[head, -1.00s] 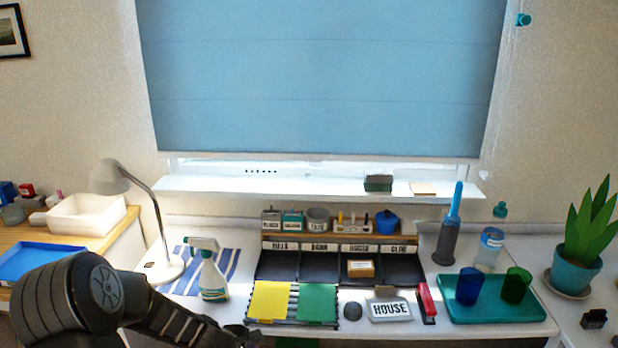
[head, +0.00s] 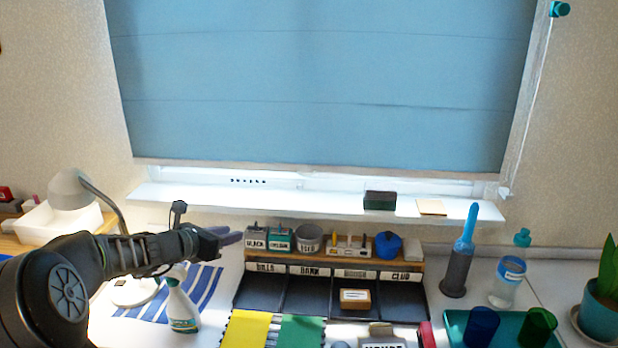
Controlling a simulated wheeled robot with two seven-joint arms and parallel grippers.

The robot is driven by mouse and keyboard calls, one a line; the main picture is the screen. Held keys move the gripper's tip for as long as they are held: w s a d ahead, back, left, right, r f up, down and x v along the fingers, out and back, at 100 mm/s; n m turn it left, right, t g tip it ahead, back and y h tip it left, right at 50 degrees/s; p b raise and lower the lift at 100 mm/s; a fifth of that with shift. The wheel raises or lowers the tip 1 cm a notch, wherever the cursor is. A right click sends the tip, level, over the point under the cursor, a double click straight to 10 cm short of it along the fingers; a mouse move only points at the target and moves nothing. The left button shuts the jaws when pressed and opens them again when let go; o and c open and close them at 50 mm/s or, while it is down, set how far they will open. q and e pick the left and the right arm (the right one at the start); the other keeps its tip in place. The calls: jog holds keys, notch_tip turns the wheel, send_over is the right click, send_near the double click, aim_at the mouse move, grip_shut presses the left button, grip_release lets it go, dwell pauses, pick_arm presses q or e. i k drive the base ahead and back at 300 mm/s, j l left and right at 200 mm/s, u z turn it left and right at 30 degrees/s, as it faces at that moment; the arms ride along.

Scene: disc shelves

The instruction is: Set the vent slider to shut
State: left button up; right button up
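A row of small dark vent holes (head: 248,181) shows in the white window frame (head: 330,184), just below the blue blind. A small pale mark to the right of the holes may be the slider, but it is too small to tell its position. My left gripper (head: 228,236) is below the sill, down and left of the vent holes and apart from them. It points right, near the stamp rack. Whether its fingers are open or shut is not clear. My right gripper is out of view.
The white sill (head: 300,204) juts out below the vent, with a dark green block (head: 380,200) on its right part. A lamp (head: 72,190), a spray bottle (head: 181,305) and the stamp rack (head: 345,262) stand close to my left arm.

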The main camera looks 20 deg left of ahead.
aim_at(300, 185)
jog(key=i, duration=0.85)
jog(key=l, duration=0.05)
